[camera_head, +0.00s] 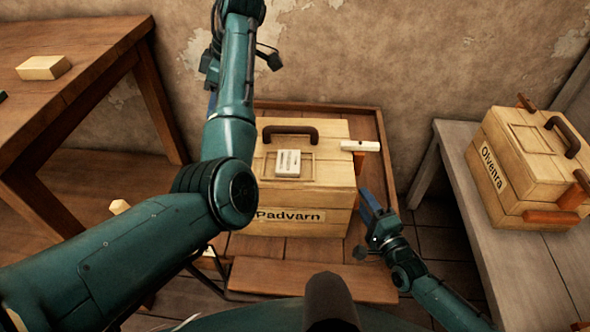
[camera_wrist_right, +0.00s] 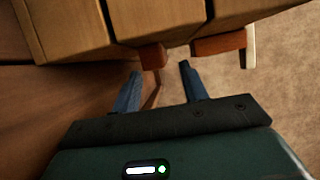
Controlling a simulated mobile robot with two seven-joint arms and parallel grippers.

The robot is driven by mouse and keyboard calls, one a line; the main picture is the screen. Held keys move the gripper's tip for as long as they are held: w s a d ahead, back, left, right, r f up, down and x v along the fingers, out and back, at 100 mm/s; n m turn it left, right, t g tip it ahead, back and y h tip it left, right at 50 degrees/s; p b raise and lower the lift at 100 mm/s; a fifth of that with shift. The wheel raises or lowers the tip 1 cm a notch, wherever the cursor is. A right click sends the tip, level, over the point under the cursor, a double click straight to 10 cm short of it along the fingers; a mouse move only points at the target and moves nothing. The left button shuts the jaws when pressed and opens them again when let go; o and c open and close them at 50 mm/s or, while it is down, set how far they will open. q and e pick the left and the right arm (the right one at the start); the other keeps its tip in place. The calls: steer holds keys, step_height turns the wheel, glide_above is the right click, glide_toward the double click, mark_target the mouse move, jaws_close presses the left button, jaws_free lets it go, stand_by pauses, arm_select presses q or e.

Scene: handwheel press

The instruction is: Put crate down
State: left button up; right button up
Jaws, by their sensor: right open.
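The crate labelled Padvarn (camera_head: 328,195) is pale wood with a dark arched handle on its lid. It stands upright on a low wooden platform (camera_head: 375,128). My right gripper (camera_head: 366,200) is open and empty beside the crate's right side, near its front corner. In the right wrist view the crate's planks (camera_wrist_right: 130,18) fill the top. There the open fingers (camera_wrist_right: 160,72) sit just below a reddish-brown block (camera_wrist_right: 152,56) on the crate; I cannot tell whether they touch it.
A small pale box (camera_head: 288,163) lies on the lid. A white bar (camera_head: 360,146) projects at the crate's right side. The crate labelled Olvenra (camera_head: 520,165) stands on a grey bench (camera_head: 462,150) at right. A brown table (camera_head: 85,50) stands at left, with a wooden block (camera_head: 43,68) on top.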

steer(key=v, duration=0.7)
stand_by(0.3)
